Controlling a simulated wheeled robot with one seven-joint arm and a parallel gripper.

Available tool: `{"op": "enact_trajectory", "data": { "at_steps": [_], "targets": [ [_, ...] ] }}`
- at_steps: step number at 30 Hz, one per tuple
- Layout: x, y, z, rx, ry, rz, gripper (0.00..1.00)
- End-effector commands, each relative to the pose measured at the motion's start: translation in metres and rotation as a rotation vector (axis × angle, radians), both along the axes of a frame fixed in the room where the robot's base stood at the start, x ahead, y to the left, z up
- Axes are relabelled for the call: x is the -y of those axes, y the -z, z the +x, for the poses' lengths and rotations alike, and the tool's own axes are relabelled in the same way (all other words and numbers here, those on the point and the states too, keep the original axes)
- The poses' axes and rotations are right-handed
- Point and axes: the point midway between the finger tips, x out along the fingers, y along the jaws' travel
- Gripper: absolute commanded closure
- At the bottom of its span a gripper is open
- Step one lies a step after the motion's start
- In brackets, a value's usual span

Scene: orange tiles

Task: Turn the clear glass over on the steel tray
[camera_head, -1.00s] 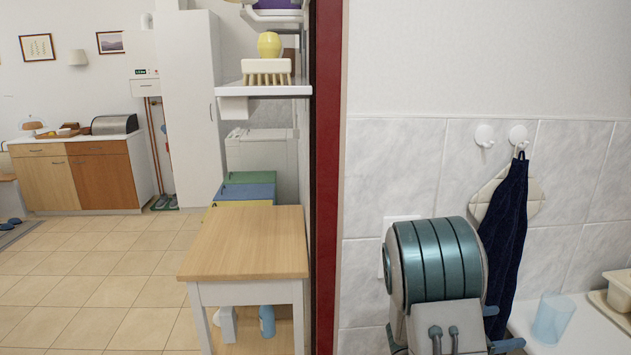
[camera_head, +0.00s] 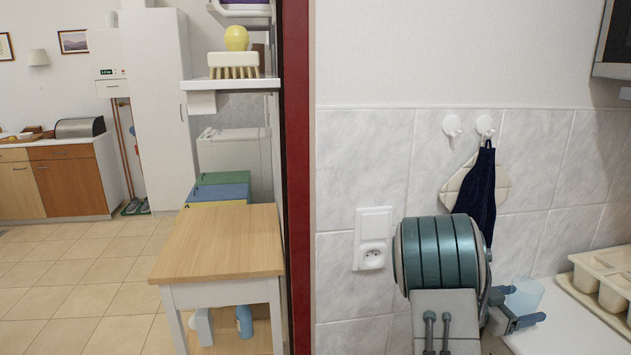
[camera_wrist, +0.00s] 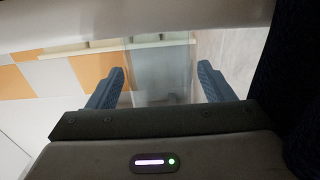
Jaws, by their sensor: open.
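The clear glass (camera_head: 526,296) has a pale blue tint and stands on the white counter at the lower right of the head view. My gripper (camera_head: 518,306) is open at the glass, with its fingers partly covering it. In the wrist view, the two blue-grey fingers (camera_wrist: 160,82) are spread apart. A faint see-through shape between and beyond them appears to be the glass (camera_wrist: 160,62). I cannot tell whether the fingers touch it or which way up it is. I cannot make out the steel tray in either view.
A cream compartment tray (camera_head: 603,278) is on the white counter (camera_head: 560,335), right of the glass. A dark blue towel (camera_head: 481,200) hangs on the tiled wall behind my arm. A dark red post (camera_head: 296,180) and a wooden-topped table (camera_head: 215,240) stand to the left.

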Motion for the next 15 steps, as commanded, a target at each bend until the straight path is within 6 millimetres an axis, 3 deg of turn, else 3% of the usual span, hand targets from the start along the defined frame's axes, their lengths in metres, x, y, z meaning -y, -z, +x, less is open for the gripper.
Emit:
{"op": "enact_trajectory", "data": {
  "at_steps": [8,12,15],
  "targets": [
    [0.0010,-0.0001,0.0003,0.000,-0.001,0.000,0.25],
    [0.0009,-0.0001,0.0003,0.000,-0.001,0.000,0.59],
    [0.0010,-0.0007,0.0004,0.001,0.000,-0.001,0.62]
  ]
}}
